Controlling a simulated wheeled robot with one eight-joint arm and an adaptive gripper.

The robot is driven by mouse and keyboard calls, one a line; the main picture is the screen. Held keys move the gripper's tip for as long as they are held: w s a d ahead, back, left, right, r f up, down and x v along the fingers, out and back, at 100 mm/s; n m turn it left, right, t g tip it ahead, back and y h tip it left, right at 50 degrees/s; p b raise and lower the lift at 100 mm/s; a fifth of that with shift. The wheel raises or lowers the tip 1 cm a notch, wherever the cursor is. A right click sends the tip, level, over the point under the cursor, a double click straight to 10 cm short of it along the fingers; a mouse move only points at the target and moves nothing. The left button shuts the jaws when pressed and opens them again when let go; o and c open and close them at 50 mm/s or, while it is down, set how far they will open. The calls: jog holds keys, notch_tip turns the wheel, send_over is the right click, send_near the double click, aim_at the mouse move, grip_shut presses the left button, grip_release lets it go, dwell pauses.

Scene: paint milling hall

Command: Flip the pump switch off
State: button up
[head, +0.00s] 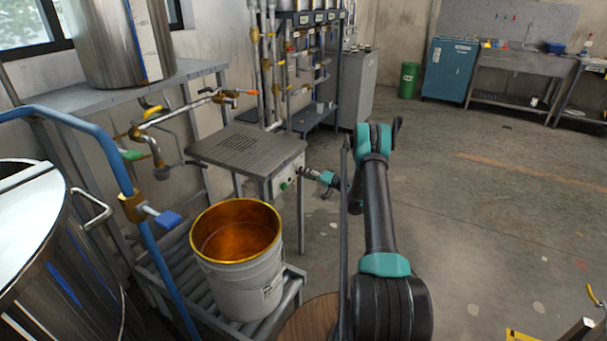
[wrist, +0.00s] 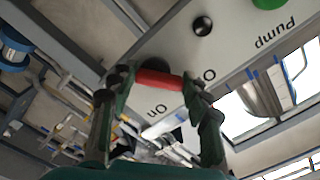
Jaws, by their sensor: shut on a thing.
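The pump switch shows in the wrist view as a red lever (wrist: 158,83) on a pale panel (wrist: 232,48) lettered "Pump". The letters read upside down there. "On" is printed near one side of the lever, and an "O" shows on the other side, with the rest of that word hidden by a finger. My gripper (wrist: 156,84) is shut on the red lever, one fingertip at each end. In the head view my gripper (head: 308,173) reaches from the right to the front panel (head: 291,178) of a grey box, and hides the lever.
The grey box top (head: 245,147) is flat and bare. A white bucket (head: 240,285) with an orange inside stands in front of it. Pipes with valves (head: 150,120) are at the left. A green light (wrist: 268,3) and black knob (wrist: 203,26) share the panel. Open floor lies right.

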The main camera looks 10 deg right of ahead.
jog(key=shift+f, duration=0.1)
jog(key=o, duration=1.2)
jog(key=shift+c, duration=0.2)
jog(key=shift+d, duration=0.1)
jog(key=v, duration=1.2)
